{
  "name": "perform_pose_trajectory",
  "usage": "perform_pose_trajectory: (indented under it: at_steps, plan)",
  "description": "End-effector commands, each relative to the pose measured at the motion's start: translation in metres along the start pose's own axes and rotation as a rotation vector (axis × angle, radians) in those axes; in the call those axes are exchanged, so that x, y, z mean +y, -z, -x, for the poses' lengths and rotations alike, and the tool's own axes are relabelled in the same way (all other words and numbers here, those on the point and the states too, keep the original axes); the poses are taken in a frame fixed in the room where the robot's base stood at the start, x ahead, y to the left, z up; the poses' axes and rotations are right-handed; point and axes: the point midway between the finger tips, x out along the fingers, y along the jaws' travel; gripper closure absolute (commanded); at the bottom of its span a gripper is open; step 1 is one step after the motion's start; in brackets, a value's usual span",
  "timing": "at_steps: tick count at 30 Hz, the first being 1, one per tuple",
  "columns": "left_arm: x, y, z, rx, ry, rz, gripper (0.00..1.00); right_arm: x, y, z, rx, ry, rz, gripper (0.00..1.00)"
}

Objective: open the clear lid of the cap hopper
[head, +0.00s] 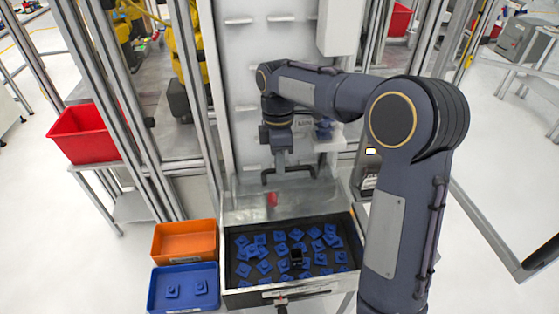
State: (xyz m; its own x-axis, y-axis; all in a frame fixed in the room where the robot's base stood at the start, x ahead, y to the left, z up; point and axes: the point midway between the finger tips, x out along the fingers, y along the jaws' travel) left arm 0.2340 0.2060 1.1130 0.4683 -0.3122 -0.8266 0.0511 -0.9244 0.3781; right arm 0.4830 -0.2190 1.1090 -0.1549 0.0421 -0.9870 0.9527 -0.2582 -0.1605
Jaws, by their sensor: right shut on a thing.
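The cap hopper (232,299) is a dark open-topped bin in the lower middle, with many blue caps (264,267) spread inside. The clear lid (245,203) shows as a see-through panel at the hopper's back edge. It appears swung up, away from the caps, though its exact angle is hard to tell. A dark bar handle (268,175) is at its upper side. My right gripper (281,169) reaches over from the right and is shut on this handle. My left gripper is not in view.
An orange bin (184,242) and a blue bin (183,289) with blue parts stand left of the hopper. A red crate (84,134) sits farther left. Metal posts frame the cell on both sides. A pale upright panel (250,60) stands behind the lid.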

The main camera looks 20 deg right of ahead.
Motion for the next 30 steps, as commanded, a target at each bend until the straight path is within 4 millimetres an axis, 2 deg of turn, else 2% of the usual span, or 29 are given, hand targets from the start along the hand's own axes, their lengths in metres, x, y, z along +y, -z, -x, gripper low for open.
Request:
perform_pose_trajectory:
  at_steps: [5, 14, 26, 27, 30]
  plan:
    - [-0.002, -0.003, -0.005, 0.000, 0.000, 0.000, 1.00, -0.003, 0.000, -0.001, 0.002, -0.018, 0.001, 1.00]
    - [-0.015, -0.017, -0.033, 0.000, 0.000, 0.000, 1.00, -0.032, 0.000, -0.004, 0.003, -0.173, 0.003, 1.00]
    - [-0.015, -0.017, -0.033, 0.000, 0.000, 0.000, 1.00, -0.037, 0.000, -0.001, 0.002, -0.202, 0.000, 1.00]
    - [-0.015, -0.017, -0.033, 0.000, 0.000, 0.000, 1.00, -0.037, 0.000, -0.001, 0.002, -0.202, 0.000, 0.82]
    - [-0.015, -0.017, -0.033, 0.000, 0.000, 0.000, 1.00, -0.037, 0.000, -0.001, 0.002, -0.202, 0.000, 0.69]
